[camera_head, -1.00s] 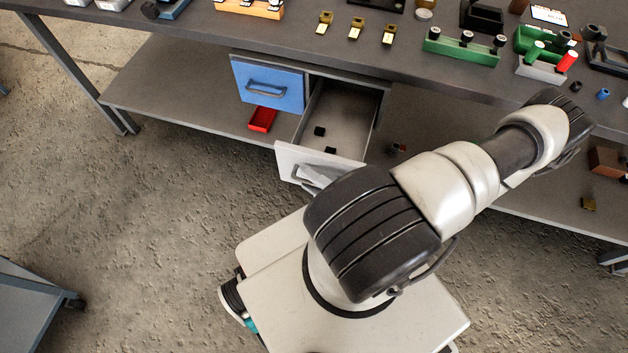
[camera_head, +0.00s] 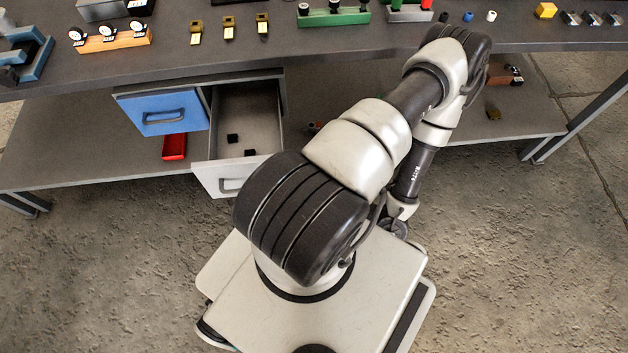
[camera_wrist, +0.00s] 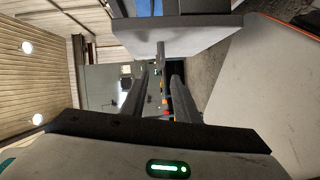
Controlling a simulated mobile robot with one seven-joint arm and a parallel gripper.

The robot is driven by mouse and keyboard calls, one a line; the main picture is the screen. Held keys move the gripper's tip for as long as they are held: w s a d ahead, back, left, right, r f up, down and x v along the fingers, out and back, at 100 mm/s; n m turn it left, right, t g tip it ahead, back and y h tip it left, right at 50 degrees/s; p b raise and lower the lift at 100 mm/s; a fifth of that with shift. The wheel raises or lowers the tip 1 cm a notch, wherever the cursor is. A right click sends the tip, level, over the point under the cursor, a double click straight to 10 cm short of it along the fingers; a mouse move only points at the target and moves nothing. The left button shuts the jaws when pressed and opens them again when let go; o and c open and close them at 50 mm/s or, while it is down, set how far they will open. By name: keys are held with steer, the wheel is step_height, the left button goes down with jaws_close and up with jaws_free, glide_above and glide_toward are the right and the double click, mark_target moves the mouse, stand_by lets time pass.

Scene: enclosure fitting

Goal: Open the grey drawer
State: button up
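The grey drawer (camera_head: 214,178) is pulled out from under the bench, to the right of the blue drawer (camera_head: 162,112). Its interior shows, with two small black pieces (camera_head: 233,138) inside. Its pale front also shows in the wrist view (camera_wrist: 205,36), with the handle (camera_wrist: 161,48) sticking out. In the wrist view my gripper (camera_wrist: 158,75) is open, its two dark fingers apart with nothing held. The handle is ahead of the fingers; the exact gap is unclear. In the head view my arm hides the gripper's fingertips.
The blue drawer looks closed. A red bin (camera_head: 174,147) sits on the lower shelf (camera_head: 70,150) below it. The bench top (camera_head: 330,50) carries several fixtures and small parts. Bare concrete floor (camera_head: 530,260) lies open to the right and left of my base.

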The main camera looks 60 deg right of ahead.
steer(key=v, duration=0.7)
steer(key=shift+s, duration=0.35)
steer(key=shift+d, duration=0.15)
